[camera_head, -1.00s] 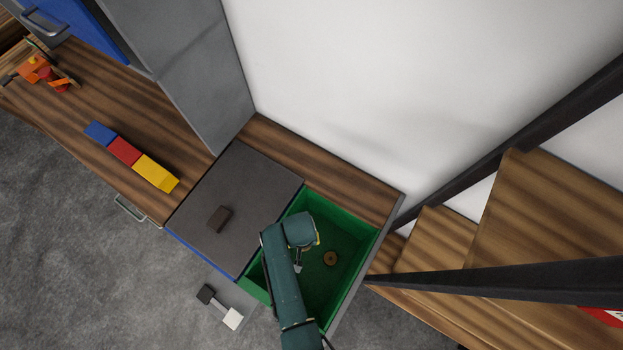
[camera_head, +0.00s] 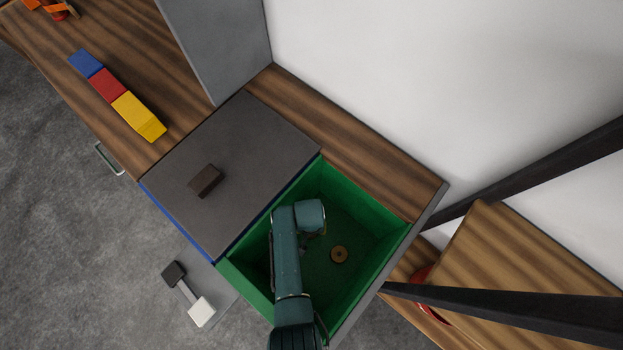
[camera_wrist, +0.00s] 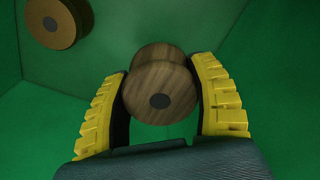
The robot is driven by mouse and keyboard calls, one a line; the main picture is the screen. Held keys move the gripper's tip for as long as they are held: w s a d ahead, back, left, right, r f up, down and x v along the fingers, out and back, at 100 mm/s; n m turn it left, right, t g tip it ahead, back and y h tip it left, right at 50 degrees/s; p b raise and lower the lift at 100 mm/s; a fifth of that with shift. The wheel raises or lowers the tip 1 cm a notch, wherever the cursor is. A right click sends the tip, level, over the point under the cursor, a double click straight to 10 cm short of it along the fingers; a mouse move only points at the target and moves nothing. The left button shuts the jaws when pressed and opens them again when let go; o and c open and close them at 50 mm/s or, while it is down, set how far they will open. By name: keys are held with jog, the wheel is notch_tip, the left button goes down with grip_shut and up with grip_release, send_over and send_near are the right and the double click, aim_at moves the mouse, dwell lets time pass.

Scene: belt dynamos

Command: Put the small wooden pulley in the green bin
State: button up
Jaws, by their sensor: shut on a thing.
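A wooden pulley (camera_wrist: 160,88), with a round dark centre, sits between the yellow fingers of my gripper (camera_wrist: 163,78) in the wrist view. The gripper is shut on it. Green walls surround it there. In the head view my arm reaches over the open green bin (camera_head: 384,262), and its wrist hides most of the gripper and the held pulley. A second round wooden piece (camera_head: 339,254) with a dark centre lies on the bin floor, right of my gripper; it shows at the upper left of the wrist view (camera_wrist: 55,20). The held pulley's height above the floor is unclear.
A dark lid-like panel (camera_head: 235,160) with a brown block (camera_head: 206,181) adjoins the bin on the left. Blue, red and yellow blocks (camera_head: 110,90) lie farther left on the wooden counter. A dark rail (camera_head: 500,305) runs beside the bin's right side.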

notch_tip(320, 180, down, 7)
jog(key=b, duration=0.3)
jog(key=shift+r, duration=0.15)
jog(key=shift+f, duration=0.2)
jog(key=o, duration=1.2)
jog(key=shift+r, duration=0.1)
notch_tip(320, 180, up, 12)
jog(key=p, duration=0.6)
jog(key=shift+r, duration=0.15)
